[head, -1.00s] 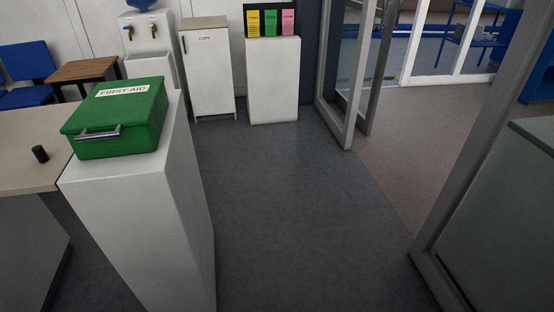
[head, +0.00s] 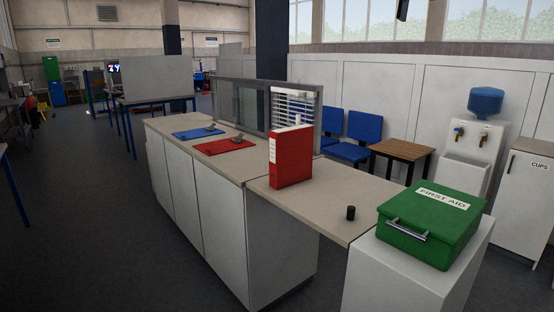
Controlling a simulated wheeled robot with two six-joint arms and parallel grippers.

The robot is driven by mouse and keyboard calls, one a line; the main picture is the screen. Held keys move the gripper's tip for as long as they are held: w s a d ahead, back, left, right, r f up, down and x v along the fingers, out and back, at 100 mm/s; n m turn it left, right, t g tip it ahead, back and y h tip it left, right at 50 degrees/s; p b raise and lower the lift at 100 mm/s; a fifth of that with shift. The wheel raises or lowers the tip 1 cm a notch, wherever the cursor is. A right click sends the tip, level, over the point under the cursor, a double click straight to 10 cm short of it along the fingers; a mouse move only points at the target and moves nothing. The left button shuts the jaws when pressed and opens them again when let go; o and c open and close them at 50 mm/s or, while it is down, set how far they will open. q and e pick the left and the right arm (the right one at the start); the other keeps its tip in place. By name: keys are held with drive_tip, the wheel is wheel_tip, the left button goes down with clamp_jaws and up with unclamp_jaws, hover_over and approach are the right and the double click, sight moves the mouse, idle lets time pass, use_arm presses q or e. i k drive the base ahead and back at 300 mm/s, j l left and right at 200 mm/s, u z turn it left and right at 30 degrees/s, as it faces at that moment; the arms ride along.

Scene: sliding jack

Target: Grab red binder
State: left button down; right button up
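The red binder (head: 291,157) stands upright on the near section of the long counter (head: 262,183) in the head view, with a pale label on its spine. Its spine side faces left and a broad red cover faces right. Nothing is touching it. Neither of my grippers shows in the head view.
A small black cylinder (head: 351,213) stands on the counter right of the binder. A green first aid box (head: 431,222) sits on a white pedestal (head: 385,283) at front right. Red (head: 225,146) and blue (head: 198,133) clipboards lie further back. Open floor (head: 85,220) lies left.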

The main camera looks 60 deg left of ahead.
sight(291, 148)
drive_tip(key=u, duration=1.8)
